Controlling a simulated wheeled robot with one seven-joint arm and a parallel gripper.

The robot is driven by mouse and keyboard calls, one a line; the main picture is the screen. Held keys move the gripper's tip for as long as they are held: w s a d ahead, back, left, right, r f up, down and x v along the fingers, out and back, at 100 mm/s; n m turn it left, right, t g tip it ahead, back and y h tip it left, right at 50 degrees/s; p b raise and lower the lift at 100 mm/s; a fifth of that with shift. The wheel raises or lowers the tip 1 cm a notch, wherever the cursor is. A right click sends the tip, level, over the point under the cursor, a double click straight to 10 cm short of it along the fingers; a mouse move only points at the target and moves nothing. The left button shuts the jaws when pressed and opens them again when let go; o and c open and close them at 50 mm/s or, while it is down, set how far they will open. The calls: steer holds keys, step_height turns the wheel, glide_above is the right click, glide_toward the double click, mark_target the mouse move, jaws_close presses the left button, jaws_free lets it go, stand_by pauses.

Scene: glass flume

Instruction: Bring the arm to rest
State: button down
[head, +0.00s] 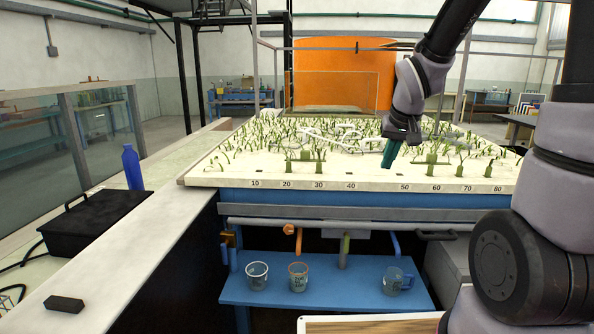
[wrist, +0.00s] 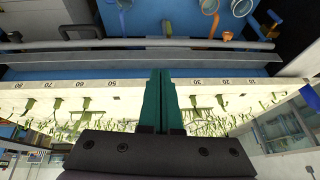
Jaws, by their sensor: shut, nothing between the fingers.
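My gripper (head: 390,153) hangs from my raised arm at the right of the head view, over the front edge of the flume bed near the 40 and 50 marks. Its green fingers point down and hold nothing. In the wrist view, the two green fingers (wrist: 161,100) are together, in front of the numbered edge. The arm comes down from the upper right of the head view, and its upper part is cut off by the frame.
The bed (head: 225,178) bears many green plant stems. Below it, a blue shelf (head: 330,290) holds several cups. A ledge at left carries a blue bottle (head: 132,168), a black case (head: 95,222) and a small dark block (head: 64,304). An orange panel (head: 340,75) stands behind.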

steer(key=s+d+r+m+t+y, duration=0.1)
steer(key=s+r+m+t, duration=0.1)
steer(key=s+r, duration=1.3)
steer(key=shift+s+d+m, duration=0.35)
steer(key=shift+s+m, duration=0.05)
steer(key=shift+s, duration=0.75)
stand_by(2.8)
